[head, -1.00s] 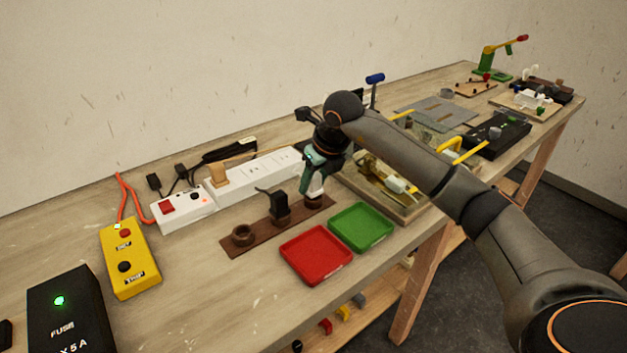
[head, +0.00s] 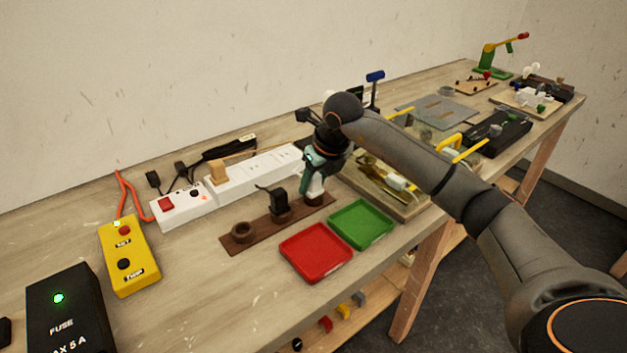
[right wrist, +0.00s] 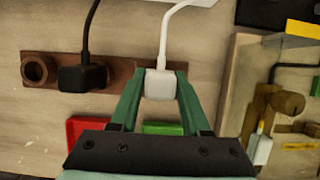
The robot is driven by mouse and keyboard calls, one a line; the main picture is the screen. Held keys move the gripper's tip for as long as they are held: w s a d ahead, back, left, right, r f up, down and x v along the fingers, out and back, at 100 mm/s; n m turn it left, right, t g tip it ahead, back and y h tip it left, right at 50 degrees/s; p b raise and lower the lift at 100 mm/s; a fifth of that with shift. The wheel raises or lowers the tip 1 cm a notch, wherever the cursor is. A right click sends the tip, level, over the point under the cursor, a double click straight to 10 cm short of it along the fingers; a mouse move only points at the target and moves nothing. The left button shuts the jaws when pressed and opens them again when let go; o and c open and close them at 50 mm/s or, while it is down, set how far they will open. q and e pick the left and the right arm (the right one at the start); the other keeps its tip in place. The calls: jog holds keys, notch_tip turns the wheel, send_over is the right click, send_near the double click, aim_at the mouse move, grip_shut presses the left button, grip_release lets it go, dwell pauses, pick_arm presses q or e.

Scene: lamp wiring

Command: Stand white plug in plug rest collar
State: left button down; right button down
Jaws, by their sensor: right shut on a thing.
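The white plug (head: 316,187) is upright at the right end of the brown plug rest strip (head: 262,230), over its right-hand collar. It also shows in the right wrist view (right wrist: 160,84), its white cord running up and away. My right gripper (right wrist: 159,78) is shut on the white plug, one green finger on each side. In the head view the right gripper (head: 314,168) is just above the strip. The plug hides most of that collar, so I cannot tell how deep it sits. My left gripper is not in view.
A black plug (head: 278,202) stands in the middle collar; the left collar (head: 241,232) is empty. Red (head: 316,278) and green (head: 386,241) trays lie in front. A white power strip (head: 255,175) is behind, and a wooden-framed board (head: 412,215) is close on the right.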

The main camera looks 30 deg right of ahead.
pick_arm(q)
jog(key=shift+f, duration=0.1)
pick_arm(e)
jog(key=shift+c, duration=1.5)
grip_release()
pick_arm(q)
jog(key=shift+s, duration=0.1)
pick_arm(e)
jog(key=shift+s+r, duration=0.1)
jog(key=shift+r, duration=0.25)
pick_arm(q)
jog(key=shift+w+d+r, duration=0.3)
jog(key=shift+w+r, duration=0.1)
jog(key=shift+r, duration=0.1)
pick_arm(e)
jog(key=v, duration=1.1)
jog(key=shift+s+r, duration=0.25)
jog(key=shift+r, duration=0.1)
